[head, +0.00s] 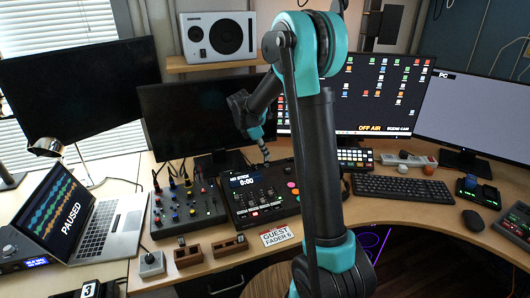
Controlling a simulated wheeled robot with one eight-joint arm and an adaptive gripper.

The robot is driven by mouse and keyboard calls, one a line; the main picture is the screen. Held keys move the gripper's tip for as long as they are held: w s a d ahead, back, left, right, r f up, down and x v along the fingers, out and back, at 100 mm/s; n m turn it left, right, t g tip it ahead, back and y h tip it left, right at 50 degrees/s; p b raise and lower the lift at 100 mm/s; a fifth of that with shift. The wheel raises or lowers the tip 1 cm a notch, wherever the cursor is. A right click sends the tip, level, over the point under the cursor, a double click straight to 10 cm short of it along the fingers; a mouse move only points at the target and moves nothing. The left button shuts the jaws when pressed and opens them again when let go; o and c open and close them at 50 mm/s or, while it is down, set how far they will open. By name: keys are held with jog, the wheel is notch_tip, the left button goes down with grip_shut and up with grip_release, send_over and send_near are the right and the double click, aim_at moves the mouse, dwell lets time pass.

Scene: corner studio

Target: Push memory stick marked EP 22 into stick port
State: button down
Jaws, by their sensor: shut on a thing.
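The recorder (262,207) is a dark console with colored buttons on the desk. Its screen (244,180) reads "NO STICK" and "0:00". Its stick port is too small to make out. My gripper (265,154) points down just above the recorder's back edge. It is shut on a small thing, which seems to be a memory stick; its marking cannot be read. I cannot tell whether it touches the recorder. Two small wooden holders, one at left (188,257) and one at right (230,247), stand in front; the memory stick marked EP 22 cannot be picked out in them.
A mixer (187,212) with upright plugs stands left of the recorder, then an open laptop (75,220) reading "PAUSED". A dark monitor (190,115) is behind. A "GUEST FADER 6" card (277,236) lies in front. A keyboard (403,189) is at right.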

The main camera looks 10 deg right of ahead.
jog(key=shift+f, duration=0.4)
jog(key=c, duration=1.6)
grip_release()
jog(key=v, duration=1.2)
jog(key=s+d+f+m+t+y, duration=0.1)
jog(key=s+d+f+m, duration=0.2)
jog(key=s, duration=0.7)
jog(key=s+d+f+m+t+y, duration=0.1)
jog(key=s+d+f+m+y, duration=0.1)
jog(key=s+f+m, duration=0.5)
jog(key=s+d+f+m+t+y, duration=0.1)
jog(key=s+d+f+m, duration=0.3)
jog(key=s+m, duration=0.6)
jog(key=shift+s+f, duration=0.25)
jog(key=shift+s, duration=0.5)
jog(key=shift+s+f, duration=0.25)
jog(key=shift+s, duration=0.5)
